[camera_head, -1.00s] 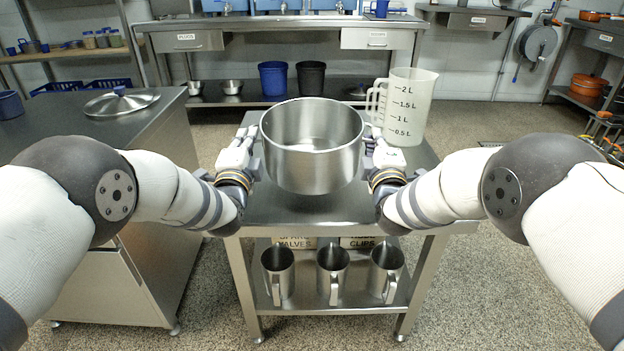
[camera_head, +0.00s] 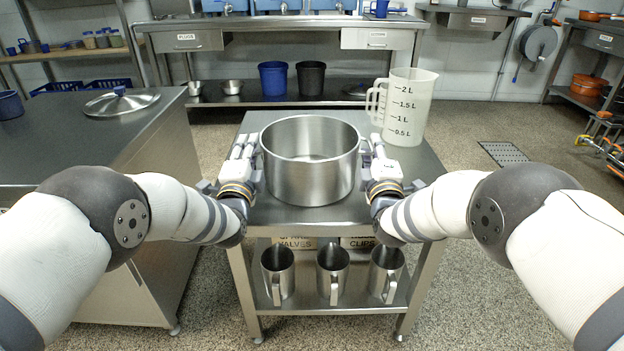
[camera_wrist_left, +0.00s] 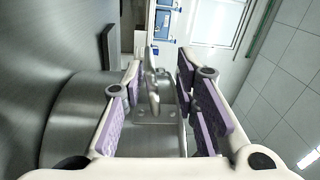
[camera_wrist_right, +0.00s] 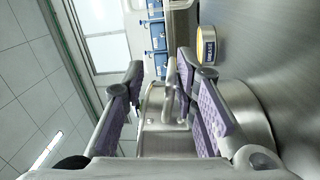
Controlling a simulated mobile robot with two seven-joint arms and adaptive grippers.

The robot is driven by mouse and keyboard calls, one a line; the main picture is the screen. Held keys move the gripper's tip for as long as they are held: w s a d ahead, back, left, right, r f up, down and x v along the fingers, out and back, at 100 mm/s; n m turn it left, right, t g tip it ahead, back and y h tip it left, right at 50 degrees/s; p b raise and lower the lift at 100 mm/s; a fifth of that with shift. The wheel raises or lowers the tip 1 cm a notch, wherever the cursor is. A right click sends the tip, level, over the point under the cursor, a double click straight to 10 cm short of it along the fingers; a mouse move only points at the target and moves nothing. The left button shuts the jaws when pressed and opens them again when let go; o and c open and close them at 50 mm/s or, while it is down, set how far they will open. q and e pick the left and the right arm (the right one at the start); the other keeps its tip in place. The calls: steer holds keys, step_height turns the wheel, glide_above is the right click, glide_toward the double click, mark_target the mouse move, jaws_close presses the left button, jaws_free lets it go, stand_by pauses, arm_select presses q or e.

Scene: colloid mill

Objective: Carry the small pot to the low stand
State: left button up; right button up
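The steel pot (camera_head: 310,170) stands upright on the top of the low steel stand (camera_head: 290,216), between my two grippers. Its wall also shows in the left wrist view (camera_wrist_left: 75,125) and in the right wrist view (camera_wrist_right: 245,108). My left gripper (camera_head: 247,148) is at its left side and my right gripper (camera_head: 371,150) at its right side. In each wrist view the two padded fingers are spread, with a pot handle (camera_wrist_left: 152,92) in the gap and room beside it. The right handle (camera_wrist_right: 171,90) shows likewise.
A measuring jug (camera_head: 408,108) stands at the stand's back right, close to my right gripper. Several steel mugs (camera_head: 331,272) sit on the lower shelf. A counter with a lid (camera_head: 120,101) is at the left.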

arm_select(q)
steer(key=s, duration=0.7)
steer(key=s+f, duration=0.1)
steer(key=s, duration=0.3)
steer(key=shift+s+a, duration=0.2)
steer(key=shift+s, duration=0.3)
arm_select(e)
steer(key=shift+s, duration=0.15)
arm_select(q)
steer(key=shift+f, duration=0.1)
arm_select(e)
steer(key=s, duration=0.7)
steer(key=s+f, duration=0.1)
steer(key=s, duration=0.3)
steer(key=shift+s, duration=0.35)
steer(key=shift+f, duration=0.1)
